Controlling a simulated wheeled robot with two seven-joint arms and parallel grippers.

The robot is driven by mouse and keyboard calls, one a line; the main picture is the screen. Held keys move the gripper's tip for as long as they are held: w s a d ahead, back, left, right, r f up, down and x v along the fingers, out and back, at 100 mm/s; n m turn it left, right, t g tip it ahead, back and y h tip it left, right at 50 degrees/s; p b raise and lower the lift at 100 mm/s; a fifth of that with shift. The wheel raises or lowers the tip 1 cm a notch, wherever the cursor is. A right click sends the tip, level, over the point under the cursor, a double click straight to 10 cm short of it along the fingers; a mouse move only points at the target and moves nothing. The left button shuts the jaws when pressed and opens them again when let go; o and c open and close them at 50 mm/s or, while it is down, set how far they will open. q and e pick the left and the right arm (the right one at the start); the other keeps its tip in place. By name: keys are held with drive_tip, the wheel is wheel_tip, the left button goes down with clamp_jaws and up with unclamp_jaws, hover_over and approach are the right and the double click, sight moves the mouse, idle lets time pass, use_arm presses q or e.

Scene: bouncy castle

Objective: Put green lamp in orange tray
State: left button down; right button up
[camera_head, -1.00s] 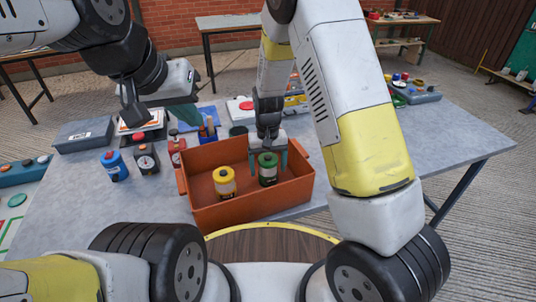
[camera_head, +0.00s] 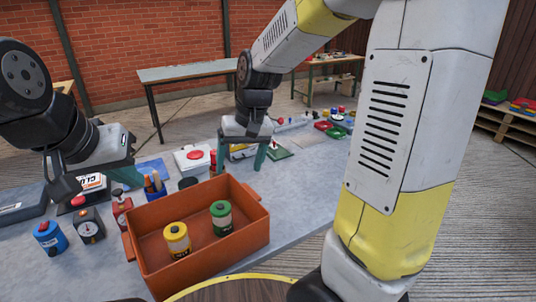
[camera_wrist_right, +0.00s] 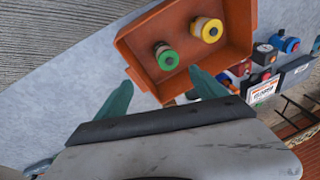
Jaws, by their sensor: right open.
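The green lamp (camera_head: 221,218), a dark-topped green canister, stands upright inside the orange tray (camera_head: 262,226), in its right part. It also shows in the right wrist view (camera_wrist_right: 167,57) inside the tray (camera_wrist_right: 140,77). A similar yellow lamp (camera_head: 177,241) stands to its left in the tray, apart from it. My right gripper (camera_head: 242,160) is open and empty, above the table beyond the tray's far right side. Its teal fingers show wide apart in the right wrist view (camera_wrist_right: 160,90). My left gripper (camera_head: 126,174) hangs at the left; its jaw opening is not clear.
A blue canister (camera_head: 50,238), a black gauge box (camera_head: 88,226) and a red bottle (camera_head: 122,212) stand left of the tray. A white box with a red button (camera_head: 195,157) lies behind it. Several small items lie further back right. The table right of the tray is clear.

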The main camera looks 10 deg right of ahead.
drive_tip(key=s+d+r+t, duration=0.2)
drive_tip(key=s+d+r, duration=0.2)
drive_tip(key=s, duration=0.3)
drive_tip(key=s+d+r+t, duration=0.2)
drive_tip(key=s+d+r, duration=0.1)
drive_tip(key=s+r, duration=0.2)
drive_tip(key=shift+s+d+m, duration=0.35)
drive_tip(key=shift+s+m, duration=0.05)
drive_tip(key=shift+s, duration=0.65)
